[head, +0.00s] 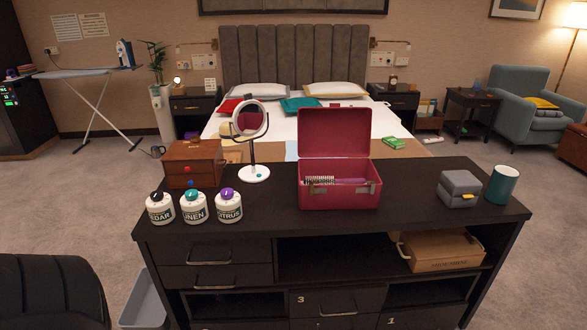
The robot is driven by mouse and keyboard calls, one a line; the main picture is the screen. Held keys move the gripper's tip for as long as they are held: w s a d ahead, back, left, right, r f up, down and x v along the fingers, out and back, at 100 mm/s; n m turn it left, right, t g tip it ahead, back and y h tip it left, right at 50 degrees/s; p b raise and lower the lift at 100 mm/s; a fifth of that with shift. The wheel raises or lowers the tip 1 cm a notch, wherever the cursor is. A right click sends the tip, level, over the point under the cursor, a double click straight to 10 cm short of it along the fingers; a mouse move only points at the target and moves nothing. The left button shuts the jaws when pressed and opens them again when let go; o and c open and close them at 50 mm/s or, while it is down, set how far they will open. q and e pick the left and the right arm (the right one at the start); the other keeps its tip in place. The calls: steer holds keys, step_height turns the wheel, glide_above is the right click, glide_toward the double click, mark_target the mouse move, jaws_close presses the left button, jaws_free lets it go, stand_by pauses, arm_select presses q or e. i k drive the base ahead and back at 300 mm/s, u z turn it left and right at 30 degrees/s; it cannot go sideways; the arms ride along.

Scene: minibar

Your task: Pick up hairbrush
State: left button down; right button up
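An open dark red box (339,199) stands on the black dresser top, its lid (335,133) tilted up at the back. Inside it, what looks like a hairbrush shows above the front wall: pale bristles (320,180) at the left and a purple handle (352,181) to the right. Its lower part is hidden by the box's front wall. Neither of my grippers is in view.
On the dresser (420,205) stand a round mirror (254,173), a wooden box (192,160), three labelled jars (194,212), grey cases (460,188) and a teal cup (502,184). The top around the red box is clear. A bin (145,303) stands at lower left.

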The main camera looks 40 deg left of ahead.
mark_target(331, 181)
steer(key=u, duration=1.1)
steer(key=i, duration=1.1)
steer(key=u, duration=1)
